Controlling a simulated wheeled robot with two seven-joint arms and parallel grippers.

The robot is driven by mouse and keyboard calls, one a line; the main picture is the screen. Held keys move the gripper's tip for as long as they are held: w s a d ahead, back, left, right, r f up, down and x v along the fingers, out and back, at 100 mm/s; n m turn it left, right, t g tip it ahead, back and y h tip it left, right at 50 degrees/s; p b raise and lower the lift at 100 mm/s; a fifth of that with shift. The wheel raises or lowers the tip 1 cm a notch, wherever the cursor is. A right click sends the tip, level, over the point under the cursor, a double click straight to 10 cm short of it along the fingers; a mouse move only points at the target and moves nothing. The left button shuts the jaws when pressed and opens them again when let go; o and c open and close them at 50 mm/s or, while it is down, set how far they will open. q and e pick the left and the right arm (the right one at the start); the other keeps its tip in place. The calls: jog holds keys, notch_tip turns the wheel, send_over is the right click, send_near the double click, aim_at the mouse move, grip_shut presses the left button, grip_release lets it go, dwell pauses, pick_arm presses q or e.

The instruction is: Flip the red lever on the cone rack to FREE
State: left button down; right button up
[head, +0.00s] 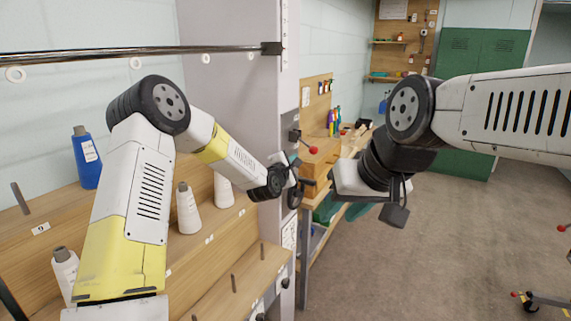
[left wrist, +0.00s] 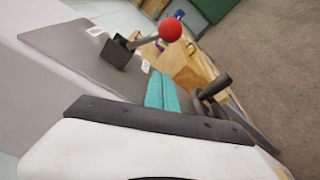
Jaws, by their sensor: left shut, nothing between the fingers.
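The red lever is a dark arm with a red ball knob (head: 313,151), on a black block (head: 295,136) fixed to the grey end panel of the cone rack (head: 235,80). In the left wrist view the red knob (left wrist: 170,30) stands out from the black block (left wrist: 117,52), with small white labels on the panel beside it. My left gripper (head: 296,160) is shut and empty, just below the lever and apart from the knob. Its teal fingers (left wrist: 160,90) show together in the left wrist view. My right gripper (head: 350,180) hangs right of the rack; its fingers are unclear.
Cones of yarn, one blue (head: 87,160) and several white (head: 188,210), stand on the wooden rack shelves at left. A workbench (head: 312,200) with wooden boxes (head: 322,150) and tools stands behind the panel. Green lockers (head: 485,55) stand at back right. The floor at right is mostly clear.

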aim_at(305, 143)
pick_arm(q)
jog(key=x, duration=0.4)
jog(key=shift+s+d+r, duration=0.45)
jog(key=shift+s+d, duration=0.2)
jog(key=shift+s+d+r, duration=0.45)
jog(key=shift+s+d, duration=0.15)
jog(key=shift+s, duration=0.05)
jog(key=shift+s+d+r+n, duration=0.15)
jog(key=shift+d+r+n, duration=0.1)
jog(key=shift+n, duration=0.25)
notch_tip(305, 143, up, 6)
jog(key=s+d+n+g+h, duration=0.1)
jog(key=n+g, duration=0.1)
jog(key=n, duration=0.7)
jog(key=shift+d+r+n+h, duration=0.2)
jog(key=shift+r+n+h, duration=0.05)
jog(key=shift+n+h, duration=0.15)
jog(key=shift+r, duration=0.15)
